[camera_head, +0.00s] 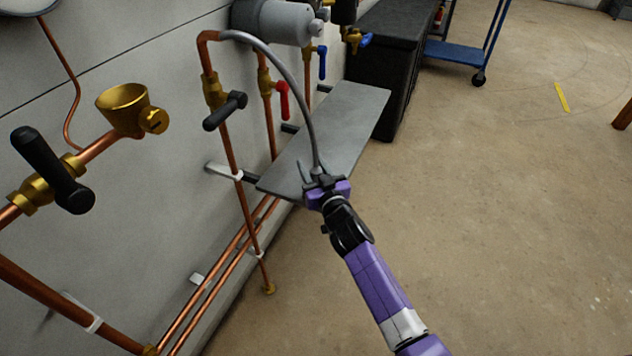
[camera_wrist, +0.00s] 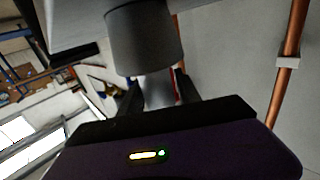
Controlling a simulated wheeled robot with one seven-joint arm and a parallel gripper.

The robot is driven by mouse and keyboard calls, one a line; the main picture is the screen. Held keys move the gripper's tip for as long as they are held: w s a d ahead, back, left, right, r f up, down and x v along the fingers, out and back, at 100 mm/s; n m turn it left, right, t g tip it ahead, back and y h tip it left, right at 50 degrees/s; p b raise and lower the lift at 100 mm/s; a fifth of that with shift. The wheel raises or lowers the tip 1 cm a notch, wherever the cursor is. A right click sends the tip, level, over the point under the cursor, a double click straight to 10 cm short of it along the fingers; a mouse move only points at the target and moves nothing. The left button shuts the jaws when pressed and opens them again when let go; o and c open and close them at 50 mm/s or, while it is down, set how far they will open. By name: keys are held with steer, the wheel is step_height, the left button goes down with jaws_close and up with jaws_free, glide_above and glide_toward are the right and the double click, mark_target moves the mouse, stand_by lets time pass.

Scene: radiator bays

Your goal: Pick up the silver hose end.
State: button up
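The silver-grey hose (camera_head: 296,84) arches from the top of a copper pipe and hangs down to my gripper (camera_head: 316,174). Its lower end is at the fingers in the head view, over the grey shelf. In the wrist view, a pale silver piece (camera_wrist: 159,91), apparently the hose end, lies between the two dark fingers of my gripper (camera_wrist: 160,90). The fingers look spread, with a narrow gap beside the piece. A wide grey cylinder (camera_wrist: 143,40) covers part of the view above it. Contact is hard to judge.
The grey shelf (camera_head: 345,125) projects from the wall close to my gripper. Copper pipes with a black-handled valve (camera_head: 225,110) and a red-handled valve (camera_head: 282,98) stand to the left. A black cabinet (camera_head: 402,50) is behind.

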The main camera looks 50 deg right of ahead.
jaws_close()
steer(key=shift+r, duration=0.1)
